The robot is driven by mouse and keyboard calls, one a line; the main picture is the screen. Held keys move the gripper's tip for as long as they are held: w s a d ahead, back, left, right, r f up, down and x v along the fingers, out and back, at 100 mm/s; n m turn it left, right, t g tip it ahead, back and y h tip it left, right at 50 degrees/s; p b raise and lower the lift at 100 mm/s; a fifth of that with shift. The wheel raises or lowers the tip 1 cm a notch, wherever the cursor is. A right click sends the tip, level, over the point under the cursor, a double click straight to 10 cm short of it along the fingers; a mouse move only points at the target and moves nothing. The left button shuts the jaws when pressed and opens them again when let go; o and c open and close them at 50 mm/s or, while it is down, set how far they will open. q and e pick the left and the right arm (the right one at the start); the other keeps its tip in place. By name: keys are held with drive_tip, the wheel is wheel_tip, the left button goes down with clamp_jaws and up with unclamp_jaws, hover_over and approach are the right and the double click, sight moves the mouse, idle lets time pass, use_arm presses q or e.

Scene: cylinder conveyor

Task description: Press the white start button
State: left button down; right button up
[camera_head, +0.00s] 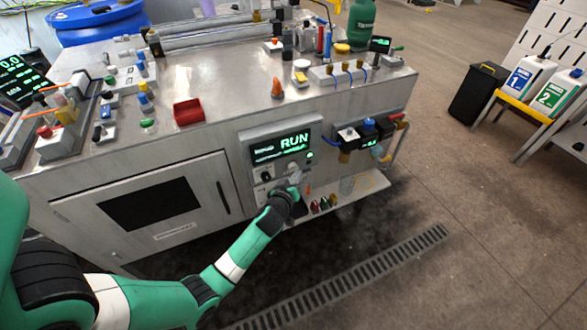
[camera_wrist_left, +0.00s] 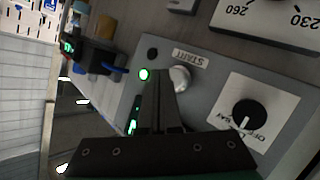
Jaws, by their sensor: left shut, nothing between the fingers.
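The white start button (camera_wrist_left: 180,78) is a round pale knob on a grey panel, below the upside-down START label (camera_wrist_left: 178,56) in the left wrist view. My left gripper (camera_wrist_left: 158,82) is shut and empty, its fingertips just left of the button in that view. I cannot tell whether they touch it. In the head view the left gripper (camera_head: 295,178) is at the front control panel, just below the display (camera_head: 281,147) that reads RUN. A green lamp (camera_wrist_left: 144,74) beside the button is lit. My right gripper is not in view.
A dark rotary knob (camera_wrist_left: 246,115) on a white plate is to the right in the left wrist view. Valves with a blue knob (camera_head: 369,123) stand right of the display. A shelf (camera_head: 345,196) juts out below. The bench top holds a red tray (camera_head: 188,112) and several small fittings.

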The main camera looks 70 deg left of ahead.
use_arm(q)
drive_tip(key=d+b, duration=0.1)
drive_tip(key=d, duration=0.4)
idle(0.6)
